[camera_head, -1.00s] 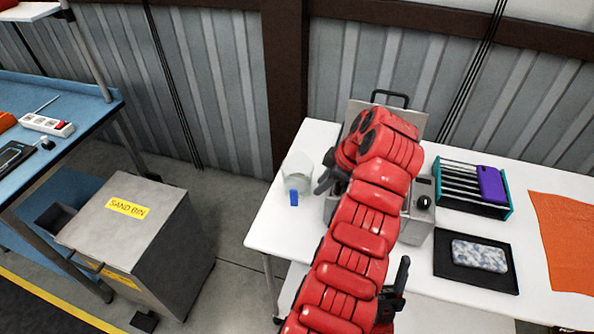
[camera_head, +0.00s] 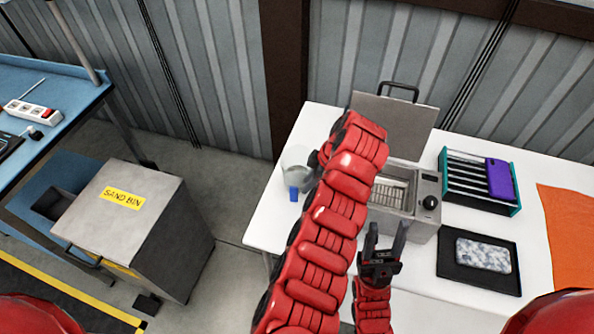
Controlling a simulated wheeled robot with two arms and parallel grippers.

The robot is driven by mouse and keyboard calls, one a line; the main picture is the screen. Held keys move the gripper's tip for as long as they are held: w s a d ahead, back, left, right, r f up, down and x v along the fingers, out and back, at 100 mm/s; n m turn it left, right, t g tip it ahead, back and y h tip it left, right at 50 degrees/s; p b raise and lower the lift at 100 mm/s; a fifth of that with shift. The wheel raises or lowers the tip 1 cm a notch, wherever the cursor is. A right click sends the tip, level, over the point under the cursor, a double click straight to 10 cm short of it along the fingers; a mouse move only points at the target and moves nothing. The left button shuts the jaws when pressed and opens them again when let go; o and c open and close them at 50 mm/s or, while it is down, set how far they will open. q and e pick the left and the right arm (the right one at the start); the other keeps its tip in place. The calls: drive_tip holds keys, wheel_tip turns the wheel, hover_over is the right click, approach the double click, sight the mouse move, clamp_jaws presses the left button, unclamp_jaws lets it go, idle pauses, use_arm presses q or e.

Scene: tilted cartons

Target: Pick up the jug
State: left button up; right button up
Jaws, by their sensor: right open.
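The jug (camera_head: 294,165) is a clear, pale vessel with a blue part (camera_head: 293,193) on its front side. It stands at the left end of the white table. My left arm reaches up over the table, and its gripper (camera_head: 314,160) is at the jug's right side. Only a dark bit of that gripper shows; the arm hides its fingers, the jug's right part and whether they touch. My right gripper (camera_head: 384,243) is open and empty, fingers pointing up, in front of the metal fryer-like box.
The metal box (camera_head: 408,222) with raised lid (camera_head: 395,122) stands right of the jug. A rack (camera_head: 465,190) with a purple item and a black tray (camera_head: 450,270) with a patterned block are further right. An orange cloth (camera_head: 570,240) lies at the right. A sand bin (camera_head: 150,235) stands left.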

sight(296, 194)
use_arm(q)
drive_tip(key=p+x, duration=0.1)
drive_tip(key=x, duration=0.1)
drive_tip(key=p+x, duration=0.1)
drive_tip(key=x, duration=0.2)
drive_tip(key=p+x, duration=0.2)
drive_tip(key=shift+a+f, duration=0.25)
drive_tip(key=shift+a, duration=0.2)
drive_tip(key=shift+a+f, duration=0.1)
drive_tip(key=shift+f, duration=0.4)
clamp_jaws()
drive_tip(key=shift+r, duration=0.1)
idle(0.5)
